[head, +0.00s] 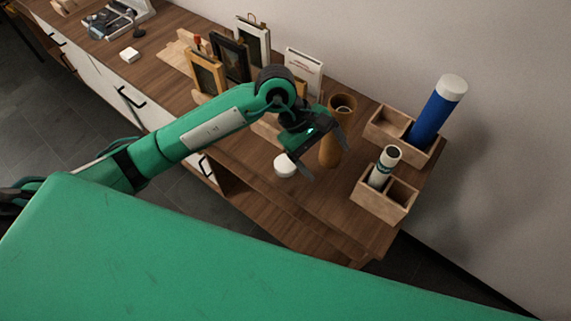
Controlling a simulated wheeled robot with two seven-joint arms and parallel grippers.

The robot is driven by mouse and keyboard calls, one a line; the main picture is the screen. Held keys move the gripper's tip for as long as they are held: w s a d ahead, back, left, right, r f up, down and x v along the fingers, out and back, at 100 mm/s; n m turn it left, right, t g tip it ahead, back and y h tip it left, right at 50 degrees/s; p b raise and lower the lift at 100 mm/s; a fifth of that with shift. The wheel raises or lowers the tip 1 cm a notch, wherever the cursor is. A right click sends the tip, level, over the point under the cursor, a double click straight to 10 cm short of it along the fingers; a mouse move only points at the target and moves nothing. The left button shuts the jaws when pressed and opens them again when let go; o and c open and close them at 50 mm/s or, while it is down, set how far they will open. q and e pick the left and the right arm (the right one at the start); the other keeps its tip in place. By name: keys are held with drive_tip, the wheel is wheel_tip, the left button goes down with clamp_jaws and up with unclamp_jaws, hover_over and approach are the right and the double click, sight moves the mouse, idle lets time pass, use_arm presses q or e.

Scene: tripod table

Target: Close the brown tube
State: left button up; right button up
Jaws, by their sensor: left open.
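The brown tube (331,148) stands upright on the wooden table, and its top end (343,103) looks open, with a dark inside. A round white cap (284,165) lies on the tabletop to the left of the tube. My left gripper (328,163) is open, pointing down and to the right, with one finger near the cap and the other overlapping the tube in the picture. I cannot tell whether either finger touches anything. The gripper seems empty. My right gripper is out of view.
A wooden box (389,121) holds a blue tube (437,108) with a white cap. A nearer wooden box (382,207) holds a white tube (384,167). Picture frames (230,56) and a white card (304,72) stand behind the arm.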

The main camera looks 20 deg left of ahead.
use_arm(q)
drive_tip(key=w+a+y, duration=0.2)
drive_tip(key=a+y, duration=0.1)
drive_tip(key=a, duration=0.2)
drive_tip(key=w+a+f+m+t+y, duration=0.1)
drive_tip(key=w+a+y, duration=0.1)
drive_tip(key=a, duration=0.4)
drive_tip(key=shift+w+y, duration=0.4)
drive_tip(key=shift+y, duration=0.4)
drive_tip(key=shift+f, duration=0.15)
drive_tip(key=p, duration=0.2)
hover_over(285, 163)
wheel_tip(285, 163, down, 8)
drive_tip(key=shift+r, duration=0.15)
drive_tip(key=shift+w+f, duration=0.1)
drive_tip(key=shift+f, duration=0.3)
